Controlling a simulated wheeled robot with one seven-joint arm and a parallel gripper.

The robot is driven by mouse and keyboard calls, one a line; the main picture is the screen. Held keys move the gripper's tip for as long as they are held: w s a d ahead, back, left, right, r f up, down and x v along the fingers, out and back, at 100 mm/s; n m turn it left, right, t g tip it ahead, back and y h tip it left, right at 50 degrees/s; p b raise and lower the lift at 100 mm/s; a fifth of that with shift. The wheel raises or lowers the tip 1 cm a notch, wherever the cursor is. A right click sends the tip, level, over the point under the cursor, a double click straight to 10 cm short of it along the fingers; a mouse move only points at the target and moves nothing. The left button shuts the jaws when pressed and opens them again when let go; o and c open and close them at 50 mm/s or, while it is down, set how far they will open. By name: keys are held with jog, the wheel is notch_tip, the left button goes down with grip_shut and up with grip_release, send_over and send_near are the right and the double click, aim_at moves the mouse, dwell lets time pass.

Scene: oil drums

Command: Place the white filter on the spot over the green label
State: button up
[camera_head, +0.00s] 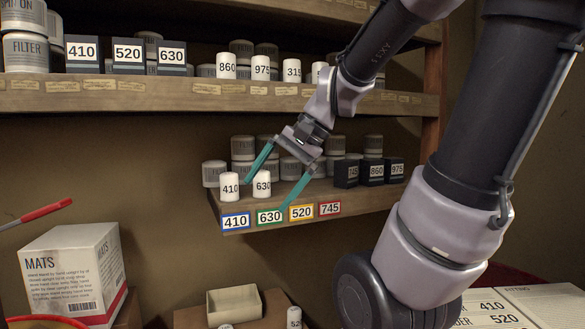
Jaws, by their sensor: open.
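A white filter marked 630 (262,185) stands upright on the lower shelf, behind and just above the green label (269,217), which also reads 630. My gripper (267,195) is open, with one teal finger on each side of this filter. I cannot tell whether either finger touches it. The right finger's tip hangs near the shelf edge by the green label. Another white filter marked 410 (229,187) stands just left of the left finger, over the blue label (235,221).
The yellow (301,212) and red (330,208) labels have clear shelf behind them. Grey cans and black boxes (372,170) stand farther back. The upper shelf (190,96) is above. Below are an open box (234,304), a filter marked 520 (294,317) and a MATS carton (70,272).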

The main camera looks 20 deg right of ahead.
jog(key=shift+s+d+r+n+t+h, duration=0.3)
jog(key=shift+d+r+n+t+h, duration=0.25)
jog(key=shift+d+r+n+h, duration=0.15)
jog(key=shift+s+d+r+n+t+h, duration=0.3)
jog(key=shift+d+r+n+t+h, duration=0.3)
jog(key=shift+d+n+h, duration=0.1)
jog(key=shift+s+d+r+n+t+h, duration=0.3)
jog(key=shift+d+r+n+t+h, duration=0.3)
jog(key=shift+n+h, duration=0.1)
dwell(3.3)
